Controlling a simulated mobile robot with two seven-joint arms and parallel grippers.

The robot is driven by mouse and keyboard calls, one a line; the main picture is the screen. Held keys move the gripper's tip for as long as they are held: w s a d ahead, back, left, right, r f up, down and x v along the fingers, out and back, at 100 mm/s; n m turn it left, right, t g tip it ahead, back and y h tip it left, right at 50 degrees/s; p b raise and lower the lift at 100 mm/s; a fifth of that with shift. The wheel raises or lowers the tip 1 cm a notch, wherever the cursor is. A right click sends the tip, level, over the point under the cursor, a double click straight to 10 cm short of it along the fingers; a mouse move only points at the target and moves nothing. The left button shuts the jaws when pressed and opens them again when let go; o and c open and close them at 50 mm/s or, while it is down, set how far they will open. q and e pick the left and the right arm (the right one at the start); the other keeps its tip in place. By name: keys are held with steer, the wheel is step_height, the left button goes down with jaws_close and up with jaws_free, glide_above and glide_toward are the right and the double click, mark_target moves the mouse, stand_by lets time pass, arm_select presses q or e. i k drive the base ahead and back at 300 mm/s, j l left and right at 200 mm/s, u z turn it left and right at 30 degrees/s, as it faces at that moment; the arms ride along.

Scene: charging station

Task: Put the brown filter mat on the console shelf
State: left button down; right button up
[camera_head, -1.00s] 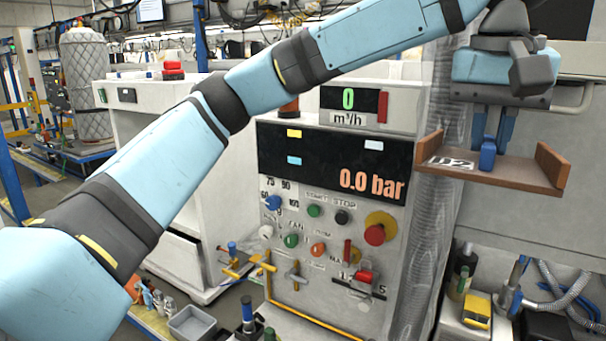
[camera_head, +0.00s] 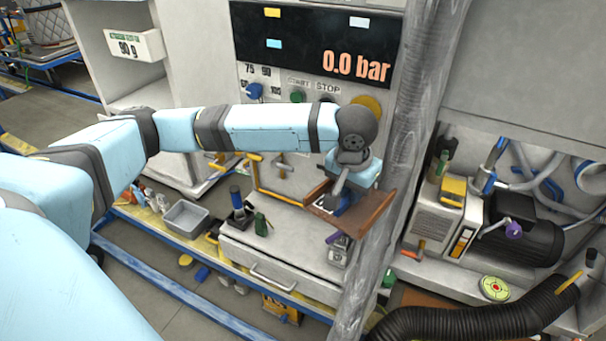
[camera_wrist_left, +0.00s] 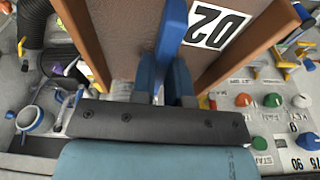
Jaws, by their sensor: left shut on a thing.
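The brown filter mat (camera_head: 368,216) is a tray-like piece with two raised side walls and a D2 label. My left gripper (camera_head: 338,194) is shut on its blue handle, which also shows between the fingers in the left wrist view (camera_wrist_left: 172,30). In that view the brown mat (camera_wrist_left: 128,36) fills the upper middle. In the head view the mat is over the right part of the white console shelf (camera_head: 285,252), below the control panel. I cannot tell whether it touches the shelf. My forearm and gripper hide part of the mat and panel. My right gripper is out of view.
A blue-topped item (camera_head: 237,200) and a green bottle (camera_head: 261,224) stand on the shelf left of the mat. A metallic item (camera_head: 339,250) is at its front right. A translucent column (camera_head: 388,175) rises close to the mat's right. A grey bin (camera_head: 187,217) lies left.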

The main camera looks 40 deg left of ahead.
mark_target(304, 239)
steer(key=j, duration=0.55)
steer(key=k+j+z, duration=0.1)
steer(key=j, duration=0.45)
steer(key=k+j, duration=0.1)
steer(key=j, duration=0.45)
steer(key=i, duration=0.35)
